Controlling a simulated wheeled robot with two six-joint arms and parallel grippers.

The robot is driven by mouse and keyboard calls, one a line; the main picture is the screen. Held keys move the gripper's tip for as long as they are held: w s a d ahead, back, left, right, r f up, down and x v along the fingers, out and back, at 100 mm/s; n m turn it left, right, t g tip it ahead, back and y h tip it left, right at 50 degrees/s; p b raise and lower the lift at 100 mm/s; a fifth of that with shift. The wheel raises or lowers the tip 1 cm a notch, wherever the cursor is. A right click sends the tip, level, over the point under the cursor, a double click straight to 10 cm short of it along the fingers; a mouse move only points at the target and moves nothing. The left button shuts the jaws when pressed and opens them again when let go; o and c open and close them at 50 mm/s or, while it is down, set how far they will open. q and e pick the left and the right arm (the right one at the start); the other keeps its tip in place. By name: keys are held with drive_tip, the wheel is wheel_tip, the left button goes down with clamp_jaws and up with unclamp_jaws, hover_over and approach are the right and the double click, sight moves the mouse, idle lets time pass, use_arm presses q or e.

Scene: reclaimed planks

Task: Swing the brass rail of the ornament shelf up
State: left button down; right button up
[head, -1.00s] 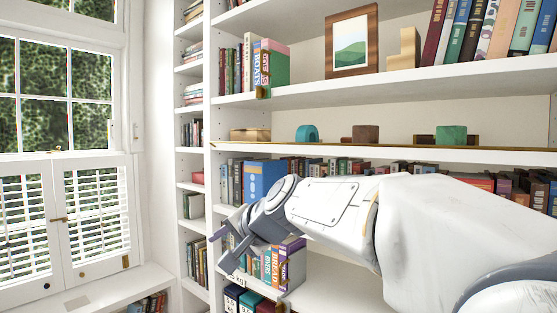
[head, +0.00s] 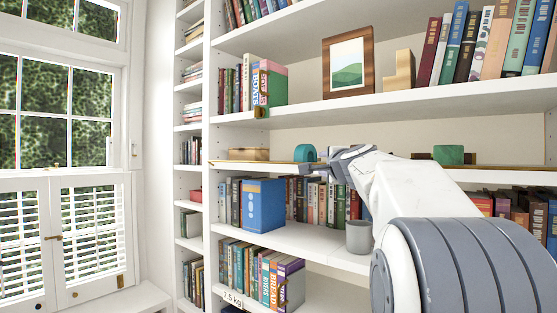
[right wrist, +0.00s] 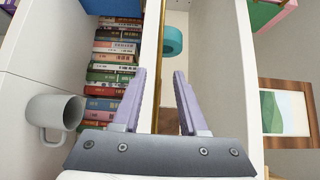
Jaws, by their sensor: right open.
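The ornament shelf (head: 225,168) is a white shelf in the middle of the bookcase. Its thin brass rail (head: 250,162) runs along the front edge, lying low. My right gripper (head: 308,167) is at this edge by the teal arch ornament (head: 305,152). In the right wrist view the gripper (right wrist: 160,72) is open, and the rail (right wrist: 161,50) runs lengthwise between its two lilac fingers. I cannot tell whether a finger touches the rail. My arm hides part of the rail in the head view. My left gripper is not in view.
A wooden box (head: 248,154) and a green block (head: 449,155) stand on the ornament shelf. The shelf above (head: 330,108) holds a framed picture (head: 348,68) and books.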

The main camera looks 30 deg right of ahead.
drive_tip(key=shift+x, duration=1.15)
clamp_jaws()
drive_tip(key=r+m+g+p, duration=0.1)
drive_tip(key=p, duration=0.5)
drive_tip(key=d+r+m+g+y+p, duration=0.1)
drive_tip(key=p, duration=0.6)
drive_tip(key=shift+w+r, duration=0.1)
drive_tip(key=shift+w, duration=0.1)
drive_tip(key=shift+m+y+p, duration=0.3)
drive_tip(key=shift+p, duration=0.2)
drive_tip(key=shift+f, duration=0.25)
